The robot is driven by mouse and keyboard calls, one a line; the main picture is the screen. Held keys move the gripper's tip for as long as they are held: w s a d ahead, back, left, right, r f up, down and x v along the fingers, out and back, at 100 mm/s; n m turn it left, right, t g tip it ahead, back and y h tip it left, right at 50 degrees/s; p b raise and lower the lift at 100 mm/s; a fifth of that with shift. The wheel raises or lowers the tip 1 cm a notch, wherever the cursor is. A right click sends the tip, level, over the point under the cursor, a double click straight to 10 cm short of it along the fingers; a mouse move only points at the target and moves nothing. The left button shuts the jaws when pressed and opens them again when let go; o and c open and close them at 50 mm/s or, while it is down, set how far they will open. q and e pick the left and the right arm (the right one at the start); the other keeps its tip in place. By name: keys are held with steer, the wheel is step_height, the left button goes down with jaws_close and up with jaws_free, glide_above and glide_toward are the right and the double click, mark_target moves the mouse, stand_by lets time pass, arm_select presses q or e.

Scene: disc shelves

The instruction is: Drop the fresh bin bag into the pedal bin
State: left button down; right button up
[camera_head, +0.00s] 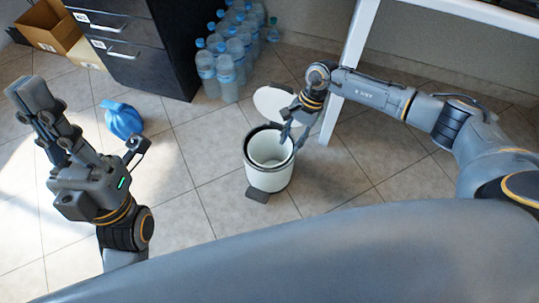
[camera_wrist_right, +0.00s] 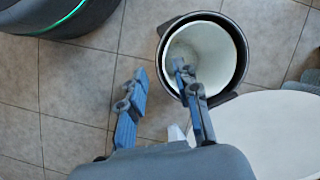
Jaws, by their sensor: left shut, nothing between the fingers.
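The pedal bin (camera_head: 268,168) stands upright on the tiled floor, white with a dark rim. Its white lid (camera_head: 278,104) is swung open to the back, and the inside looks empty. In the right wrist view the bin (camera_wrist_right: 205,62) has its open mouth at the upper middle. My right gripper (camera_head: 293,132) is open and empty at the bin's right rim, with one finger (camera_wrist_right: 190,90) over the mouth. A blue bundle (camera_head: 123,120), which looks like the bin bag, lies on the floor at left. My left gripper (camera_head: 38,104) is shut and empty, left of the bundle.
Several water bottles (camera_head: 228,65) stand behind the bin beside a dark drawer cabinet (camera_head: 140,50). Cardboard boxes (camera_head: 50,27) sit at the upper left. A white table leg (camera_head: 346,75) stands right of the bin. The floor between the blue bundle and the bin is clear.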

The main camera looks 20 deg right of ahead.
steer(key=shift+r, duration=0.1)
steer(key=v, duration=1.2)
